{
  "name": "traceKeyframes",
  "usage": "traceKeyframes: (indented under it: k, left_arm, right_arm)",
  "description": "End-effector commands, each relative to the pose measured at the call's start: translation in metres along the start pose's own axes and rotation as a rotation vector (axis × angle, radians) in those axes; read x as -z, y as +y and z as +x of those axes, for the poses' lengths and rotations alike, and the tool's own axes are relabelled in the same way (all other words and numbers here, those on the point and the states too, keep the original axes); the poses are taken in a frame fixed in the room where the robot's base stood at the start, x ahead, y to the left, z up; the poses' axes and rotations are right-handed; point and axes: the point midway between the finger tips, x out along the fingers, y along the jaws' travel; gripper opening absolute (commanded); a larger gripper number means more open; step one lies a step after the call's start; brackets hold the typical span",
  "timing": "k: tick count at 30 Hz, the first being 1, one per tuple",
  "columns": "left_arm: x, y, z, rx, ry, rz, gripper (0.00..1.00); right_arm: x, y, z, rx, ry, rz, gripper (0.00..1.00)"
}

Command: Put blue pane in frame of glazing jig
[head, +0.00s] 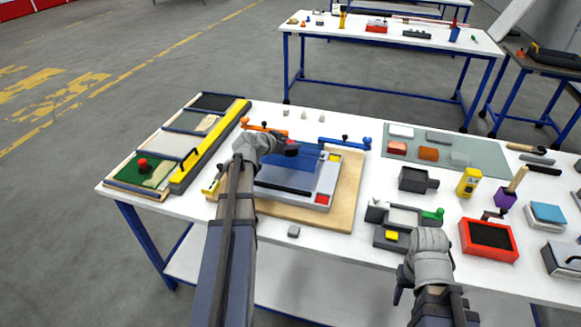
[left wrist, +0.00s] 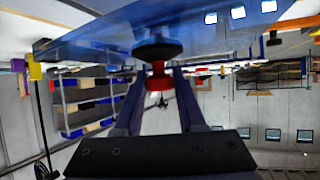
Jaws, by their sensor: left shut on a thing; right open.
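The blue pane (head: 308,160) is translucent and lies over the glazing jig (head: 325,180), a light grey frame on a wooden board. In the left wrist view the pane (left wrist: 90,38) spans the top, with a black suction cup (left wrist: 158,50) against its face. My left gripper (head: 284,148) is shut on the red grip (left wrist: 158,78) of that cup, above the back part of the jig. I cannot tell whether the pane touches the frame. My right gripper (head: 402,284) is open and empty at the table's front edge.
Orange (head: 262,127) and blue (head: 345,142) clamps stand behind the jig. A tray rack with a yellow rail (head: 210,147) is to the left. A grey vice-like fixture (head: 403,217) and a red bin (head: 489,256) are to the right. A small grey block (head: 294,231) lies in front.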

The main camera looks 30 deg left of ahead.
Motion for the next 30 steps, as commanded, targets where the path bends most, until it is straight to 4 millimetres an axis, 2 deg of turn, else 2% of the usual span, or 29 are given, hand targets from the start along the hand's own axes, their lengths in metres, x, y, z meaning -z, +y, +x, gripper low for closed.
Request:
traceKeyframes:
  k: [1,6,14,25,30]
  left_arm:
    - [-0.013,0.0,0.007,0.001,0.002,-0.001,0.0]
    - [-0.032,0.0,0.018,0.001,0.002,-0.001,0.0]
    - [-0.034,0.0,0.019,0.001,0.002,-0.002,0.0]
    - [-0.065,0.0,0.036,0.001,0.002,-0.002,0.0]
    - [-0.066,0.0,0.036,0.001,0.002,-0.002,0.0]
  right_arm:
    - [0.001,-0.002,0.015,0.0,0.0,0.0,0.5]
    - [0.002,-0.003,0.036,0.0,0.0,0.0,0.5]
    - [0.002,-0.004,0.038,0.0,0.0,0.0,0.5]
    - [0.004,-0.007,0.074,0.0,0.0,0.0,0.5]
    - [0.004,-0.007,0.075,0.0,0.0,0.0,0.5]
